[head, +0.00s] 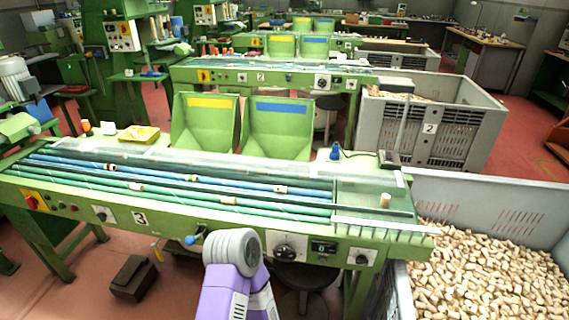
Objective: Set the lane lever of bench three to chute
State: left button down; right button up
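Bench three (75,195) is the green bench in front, with a white plate marked 3 (140,218) on its front rail. A short lever with a blue ball knob (190,240) sticks out below the rail, right of the plate, its knob pointing left. Its lane markings cannot be read. One of my arms, purple with a grey round joint, rises from the bottom centre just right of the lever, apart from the knob in the picture. It covers part of the rail. Neither gripper shows.
A dial (290,247), a small display (323,248) and another knob (362,257) sit on the rail to the right. A grey crate (480,185) of corks stands at the right. A dark box (133,278) is on the floor. Green chutes (205,130) stand behind the bench.

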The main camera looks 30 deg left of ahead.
aim_at(190, 240)
jog(key=u, duration=2.7)
jog(key=i, duration=1.05)
jog(key=z, duration=0.5)
